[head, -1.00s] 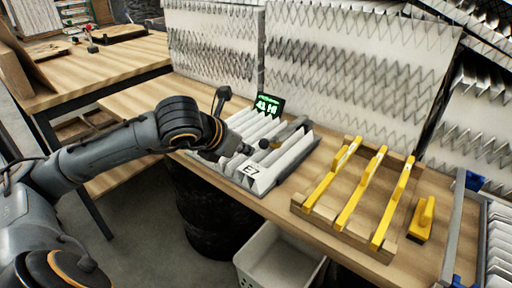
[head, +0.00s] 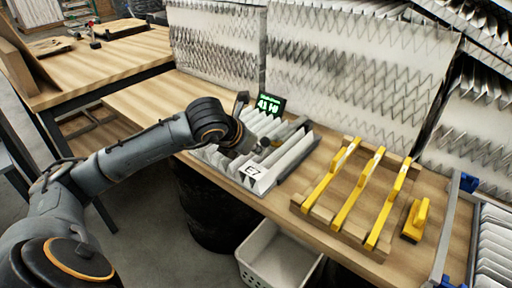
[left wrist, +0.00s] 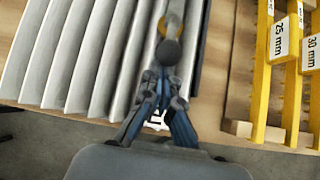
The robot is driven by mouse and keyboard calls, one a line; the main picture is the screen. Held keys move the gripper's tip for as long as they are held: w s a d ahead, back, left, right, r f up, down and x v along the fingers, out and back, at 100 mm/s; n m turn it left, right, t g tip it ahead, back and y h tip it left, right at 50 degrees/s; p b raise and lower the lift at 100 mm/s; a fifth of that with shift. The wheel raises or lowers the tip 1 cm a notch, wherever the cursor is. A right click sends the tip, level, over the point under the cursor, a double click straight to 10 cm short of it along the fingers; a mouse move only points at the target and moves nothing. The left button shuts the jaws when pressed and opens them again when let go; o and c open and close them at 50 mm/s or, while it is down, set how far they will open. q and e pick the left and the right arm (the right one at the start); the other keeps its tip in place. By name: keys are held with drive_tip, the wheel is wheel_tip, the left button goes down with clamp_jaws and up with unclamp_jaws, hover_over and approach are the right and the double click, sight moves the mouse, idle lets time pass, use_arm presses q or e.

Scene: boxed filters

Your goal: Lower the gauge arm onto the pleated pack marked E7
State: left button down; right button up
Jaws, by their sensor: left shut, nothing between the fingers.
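The white pleated pack (head: 291,154) marked E7 lies in a grey tray-like fixture on the bench. Its E7 label (head: 251,171) faces the front. The gauge arm (head: 286,133) is a grey bar over the pleats, ending in a dark round knob (head: 264,142). In the left wrist view the knob (left wrist: 168,52) sits just beyond the fingertips, with a yellow ring behind it. My left gripper (left wrist: 163,80) is shut and empty, pointing at the knob. I cannot tell whether it touches it, or whether the arm touches the pleats. My right gripper is out of view.
A small display (head: 269,104) with green characters stands behind the pack. Yellow gauge bars (head: 346,205) lie on a wooden rack to the right, beside a yellow block (head: 416,220). A white basket (head: 272,258) is below the front edge. Large pleated panels stand behind.

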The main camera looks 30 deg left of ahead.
use_arm(q)
wheel_tip(320, 180, up, 6)
drive_tip(key=w+g+p, duration=0.1)
drive_tip(key=g+p, duration=0.1)
drive_tip(key=p, duration=0.4)
drive_tip(key=shift+w+r+g, duration=0.15)
drive_tip(key=shift+w+g, duration=0.1)
drive_tip(key=shift+g, duration=0.15)
drive_tip(key=shift+d, duration=0.1)
